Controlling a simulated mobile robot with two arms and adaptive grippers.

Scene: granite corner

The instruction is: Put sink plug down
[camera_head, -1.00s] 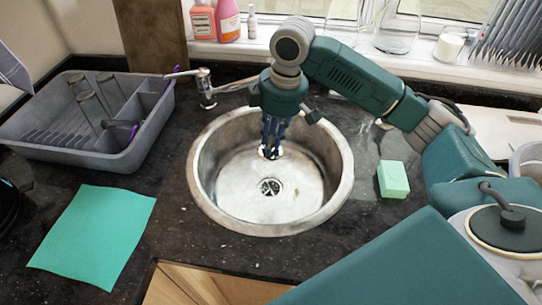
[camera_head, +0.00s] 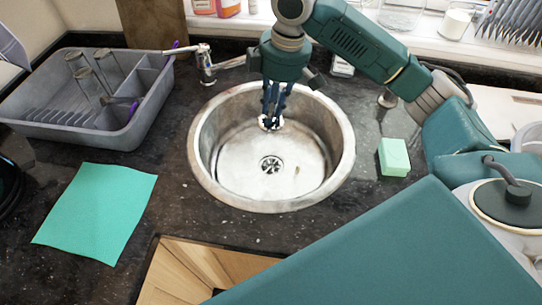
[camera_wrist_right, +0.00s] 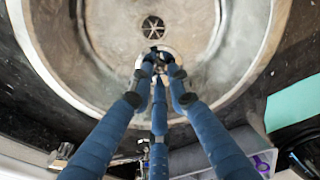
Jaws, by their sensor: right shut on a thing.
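My right gripper (camera_head: 271,118) points down into the round metal sink (camera_head: 200,180), near its back wall. Its blue fingers are shut on the small, pale sink plug (camera_head: 268,123), mostly hidden by the fingertips. In the right wrist view the gripper (camera_wrist_right: 158,64) holds the plug (camera_wrist_right: 140,62) over the sink basin (camera_wrist_right: 110,25), short of the drain (camera_wrist_right: 153,27). In the head view the drain (camera_head: 270,164) lies open, in front of the gripper. I cannot tell whether the plug touches the basin. My left gripper is not in view.
A tap (camera_head: 204,66) stands behind the sink. A grey dish rack (camera_head: 120,135) with glasses is at left, a teal cloth (camera_head: 97,212) at front left. A green sponge (camera_head: 393,157) lies right of the sink, a lidded pot (camera_head: 505,205) beyond. Dark counter is bare between them.

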